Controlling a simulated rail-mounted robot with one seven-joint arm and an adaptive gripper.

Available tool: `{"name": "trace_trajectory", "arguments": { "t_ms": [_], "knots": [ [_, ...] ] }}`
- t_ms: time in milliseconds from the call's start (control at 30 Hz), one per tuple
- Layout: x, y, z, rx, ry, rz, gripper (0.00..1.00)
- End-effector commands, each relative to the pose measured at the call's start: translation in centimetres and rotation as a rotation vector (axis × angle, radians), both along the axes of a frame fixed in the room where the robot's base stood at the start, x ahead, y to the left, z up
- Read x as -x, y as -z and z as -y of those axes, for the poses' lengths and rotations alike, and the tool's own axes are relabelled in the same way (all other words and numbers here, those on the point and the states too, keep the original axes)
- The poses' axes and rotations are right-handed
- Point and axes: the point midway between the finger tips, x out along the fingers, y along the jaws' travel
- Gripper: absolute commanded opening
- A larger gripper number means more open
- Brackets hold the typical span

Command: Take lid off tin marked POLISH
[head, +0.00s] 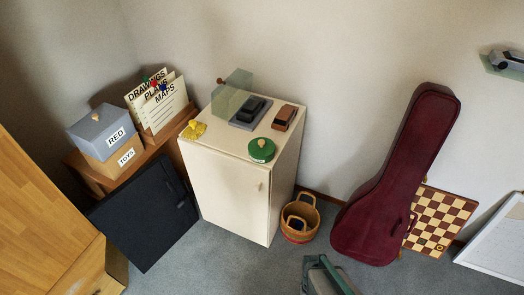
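A round green tin or lid (262,149) with a small pale knob on top sits near the front right of the cream cabinet top (222,137). I cannot read the word POLISH anywhere, and the tin's side is too small to make out. The knobbed top appears to be in place. No gripper that I can identify is in view.
A basket (299,218) and red instrument case (395,185) stand right. A grey-green object (326,276) is at bottom.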

Motion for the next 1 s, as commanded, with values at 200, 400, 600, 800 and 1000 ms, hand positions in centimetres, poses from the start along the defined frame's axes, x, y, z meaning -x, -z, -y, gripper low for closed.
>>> {"name": "trace_trajectory", "arguments": {
  "t_ms": [200, 400, 600, 800, 1000],
  "knots": [
    [0.00, 0.00, 0.00, 0.000, 0.000, 0.000, 0.00],
    [0.00, 0.00, 0.00, 0.000, 0.000, 0.000, 0.00],
    [0.00, 0.00, 0.00, 0.000, 0.000, 0.000, 0.32],
    [0.00, 0.00, 0.00, 0.000, 0.000, 0.000, 0.59],
    [0.00, 0.00, 0.00, 0.000, 0.000, 0.000, 0.59]
  ]
}}
